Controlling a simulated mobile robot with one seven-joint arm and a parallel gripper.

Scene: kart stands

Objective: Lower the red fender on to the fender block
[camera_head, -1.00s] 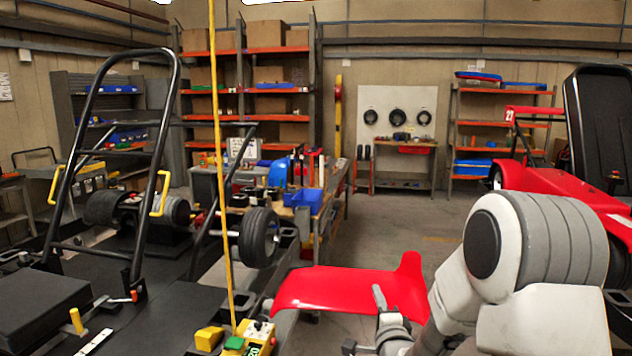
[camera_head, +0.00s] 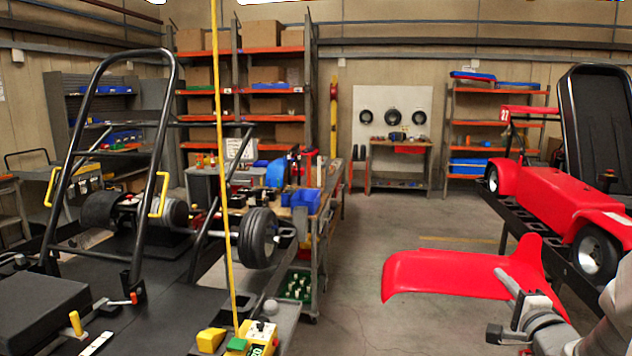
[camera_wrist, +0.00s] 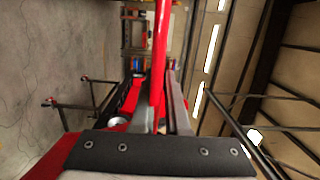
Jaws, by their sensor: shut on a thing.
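The red fender (camera_head: 450,275) is a curved glossy panel with an upturned end at its right. It hangs in the air over the grey floor at the lower right of the head view. My gripper (camera_head: 515,285) is shut on the fender near that upturned end. In the wrist view the fender (camera_wrist: 160,55) shows edge-on as a narrow red strip between the fingers (camera_wrist: 165,105). I cannot surely pick out the fender block; a low black block (camera_head: 40,300) lies on the dark surface at the lower left.
A red kart (camera_head: 560,200) stands on a dark stand at the right, close behind the fender. At the left is a black tubular frame (camera_head: 165,130) with wheels. A yellow upright pole (camera_head: 226,180) and a yellow control box (camera_head: 258,335) stand nearer. Open floor (camera_head: 390,220) lies between.

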